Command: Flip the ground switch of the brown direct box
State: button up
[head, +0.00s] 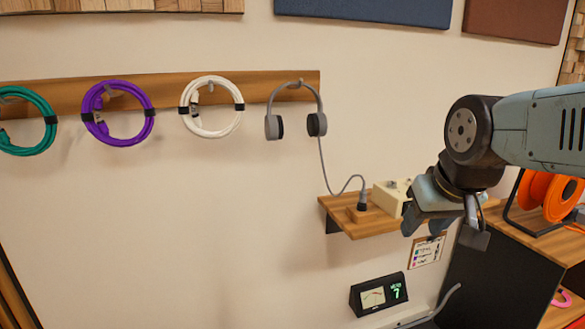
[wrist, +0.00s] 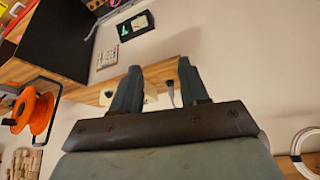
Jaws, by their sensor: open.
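I cannot make out a brown direct box or its ground switch in either view. My gripper (head: 446,229) is open and empty, in front of the right end of a small wooden wall shelf (head: 350,222). A cream box (head: 388,198) on that shelf is partly hidden behind my gripper. In the wrist view, my gripper's two fingers (wrist: 158,76) point toward the shelf (wrist: 164,73), and part of the cream box (wrist: 150,96) shows between them. No contact shows.
A black plug (head: 362,200) on a grey cable stands left of the cream box. Headphones (head: 296,124) and coiled cables (head: 212,107) hang on a wall rail. A meter (head: 379,294) is below. An orange cable reel (head: 550,192) stands on a cabinet at right.

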jog(key=shift+s+d+r+m, duration=0.2)
jog(key=shift+s+d, duration=0.1)
jog(key=shift+s, duration=0.25)
jog(key=shift+s+d+r+m, duration=0.1)
jog(key=shift+s+d+r, duration=0.15)
jog(key=shift+s, duration=0.3)
